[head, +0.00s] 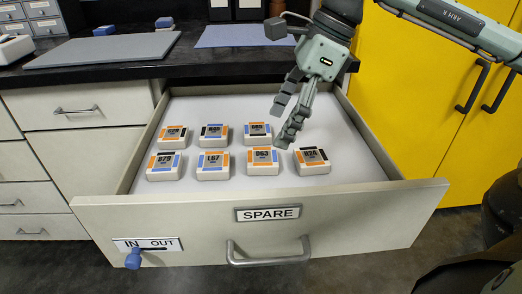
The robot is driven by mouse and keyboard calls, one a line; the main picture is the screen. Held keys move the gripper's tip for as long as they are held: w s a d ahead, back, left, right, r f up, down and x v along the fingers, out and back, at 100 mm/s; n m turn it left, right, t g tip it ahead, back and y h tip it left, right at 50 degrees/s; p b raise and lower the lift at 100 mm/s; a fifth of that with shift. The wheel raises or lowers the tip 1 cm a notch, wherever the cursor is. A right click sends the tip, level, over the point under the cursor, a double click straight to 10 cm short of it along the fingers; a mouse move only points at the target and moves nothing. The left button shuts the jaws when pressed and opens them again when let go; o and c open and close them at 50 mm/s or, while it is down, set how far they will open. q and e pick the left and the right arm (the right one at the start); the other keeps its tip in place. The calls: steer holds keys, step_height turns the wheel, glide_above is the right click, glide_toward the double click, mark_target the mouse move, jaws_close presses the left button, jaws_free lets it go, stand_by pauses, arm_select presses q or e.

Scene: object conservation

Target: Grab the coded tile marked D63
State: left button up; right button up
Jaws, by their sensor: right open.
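The tile marked D63 (263,161) is a white block with orange bands on its top. It lies in the open drawer's front row, third from the left. My right gripper (282,127) comes down from the upper right, open and empty. Its fingers hang above the drawer, just behind and right of the D63 tile, apart from it as far as I can tell. They are near the back-row tile (257,132) and the tile marked D24 (312,160). My left gripper is not in the head view.
Other tiles lie close by, including one marked L57 (213,165) and one marked D75 (165,165). The drawer front (330,222) is labelled SPARE. The black worktop (130,68) overhangs behind. A yellow cabinet (425,90) stands right. The drawer's right side is bare.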

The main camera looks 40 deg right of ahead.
mark_target(263, 156)
steer(key=shift+w+d+f, duration=0.1)
steer(key=shift+d+f, duration=0.1)
steer(key=shift+f, duration=0.4)
steer(key=x, duration=0.7)
steer(key=shift+w+r, duration=0.1)
steer(key=shift+w, duration=0.1)
steer(key=shift+c, duration=0.6)
steer(key=c, duration=1.2)
steer(key=shift+r, duration=0.1)
steer(key=shift+c, duration=0.2)
